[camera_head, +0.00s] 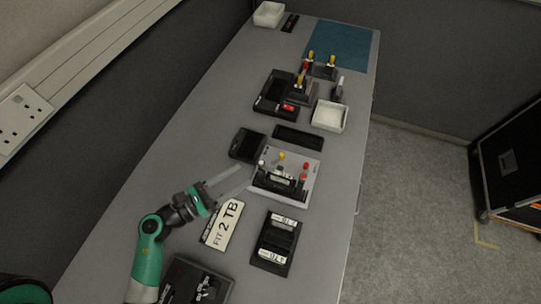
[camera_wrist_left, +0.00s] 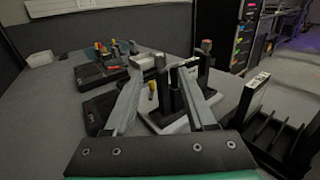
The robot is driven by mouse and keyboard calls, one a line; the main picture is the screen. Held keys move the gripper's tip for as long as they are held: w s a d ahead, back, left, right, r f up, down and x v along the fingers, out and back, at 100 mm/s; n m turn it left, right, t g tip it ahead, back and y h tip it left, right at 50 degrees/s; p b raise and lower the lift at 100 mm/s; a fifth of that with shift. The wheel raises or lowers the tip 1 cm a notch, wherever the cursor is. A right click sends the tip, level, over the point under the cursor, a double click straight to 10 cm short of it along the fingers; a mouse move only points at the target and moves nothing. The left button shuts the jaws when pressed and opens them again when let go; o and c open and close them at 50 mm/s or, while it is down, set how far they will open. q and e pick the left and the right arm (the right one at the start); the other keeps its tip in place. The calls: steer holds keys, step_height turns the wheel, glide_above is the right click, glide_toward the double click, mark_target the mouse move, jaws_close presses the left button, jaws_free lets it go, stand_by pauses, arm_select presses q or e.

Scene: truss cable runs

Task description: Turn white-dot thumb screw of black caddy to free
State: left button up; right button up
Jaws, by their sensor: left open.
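The black caddy (camera_head: 278,184) sits on a light grey plate (camera_head: 310,184) in the middle of the bench. A pale-topped thumb screw (camera_head: 262,164) stands at its left end, with a yellow-topped one (camera_head: 281,156) behind and a red-topped one (camera_head: 304,167) at the right. My left gripper (camera_head: 246,175) is open, its long fingers reaching from the left to the plate's left edge, near the pale-topped screw. In the left wrist view, the open fingers (camera_wrist_left: 160,76) frame the yellow-topped screw (camera_wrist_left: 152,90) and dark caddy parts. The white dot cannot be made out clearly there. My right gripper is not in view.
A "FIT 2 TB" card (camera_head: 227,224) and a black case with white labels (camera_head: 262,245) lie in front of the plate. A dark device (camera_head: 247,145) and black tray (camera_head: 298,137) lie behind it. A white bin (camera_head: 329,115) and more fixtures stand farther back.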

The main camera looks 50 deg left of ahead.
arm_select(q)
steer(key=w+d, duration=0.2)
steer(key=w, duration=0.9)
steer(key=shift+r, duration=0.1)
steer(key=shift+c, duration=0.3)
jaws_close()
